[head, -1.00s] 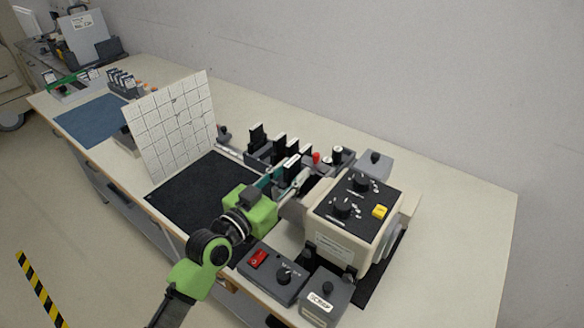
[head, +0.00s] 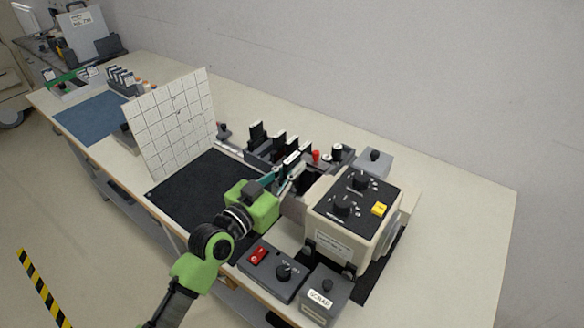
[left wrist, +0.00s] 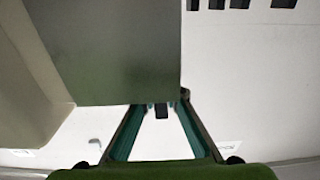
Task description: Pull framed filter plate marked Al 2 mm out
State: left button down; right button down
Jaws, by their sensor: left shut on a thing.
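My left gripper (head: 284,176) reaches in from the left, beside the beige tube housing (head: 340,228). It is shut on a dark plate with a pale label strip (head: 292,158), which stands upright by the housing's front. The marking on the strip is too small to read. In the left wrist view a broad grey plate (left wrist: 110,50) fills the upper left, its lower edge at the fingertips (left wrist: 160,106). Whether the plate sits in the housing's slot or is clear of it is hidden. My right gripper is not in view.
A rack (head: 262,155) with several dark, white-topped plates stands just behind the gripper. A gridded white board (head: 170,125) stands at the left behind a black mat (head: 205,190).

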aim_at(292, 158)
pick_arm(q)
jog(key=shift+r+p, duration=1.15)
jog(key=shift+r, duration=0.3)
jog(key=shift+r+p, duration=1.05)
jog(key=shift+r, duration=0.05)
jog(key=shift+r+p, duration=2.15)
jog(key=shift+r, duration=0.2)
jog(key=shift+r, duration=0.1)
jog(key=shift+r, duration=0.1)
